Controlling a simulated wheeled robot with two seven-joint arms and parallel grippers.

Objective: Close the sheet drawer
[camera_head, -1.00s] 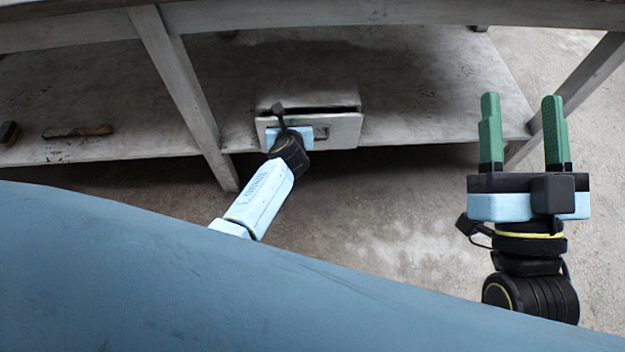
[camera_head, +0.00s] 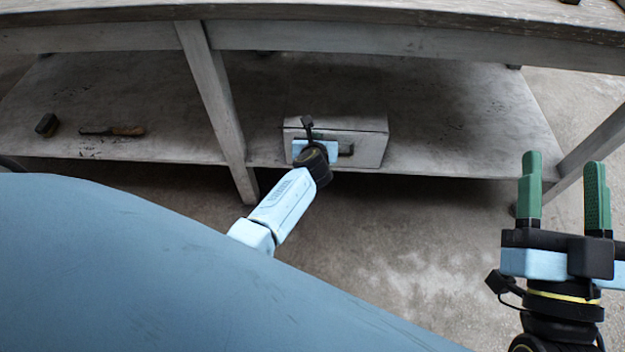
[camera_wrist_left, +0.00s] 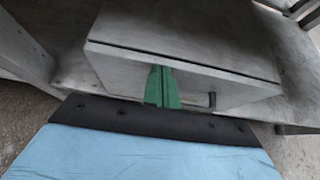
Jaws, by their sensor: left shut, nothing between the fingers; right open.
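The sheet drawer (camera_head: 368,151) is the front of a small grey box (camera_head: 335,123) on the low shelf, and it also shows in the left wrist view (camera_wrist_left: 200,85). In the head view its front sits close against the box; in the left wrist view a thin dark line runs along its top edge. My left gripper (camera_wrist_left: 161,85) is shut and empty, its green fingertips at the drawer front, beside the dark handle (camera_wrist_left: 212,99). I cannot tell if they touch. My right gripper (camera_head: 562,180) is open and empty, off to the right.
The box stands on the bench's lower shelf (camera_head: 190,140), under the bench top. A bench leg (camera_head: 222,110) stands left of the box. A brush (camera_head: 112,131) and a small dark block (camera_head: 47,125) lie on the shelf at left. The floor in front is clear.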

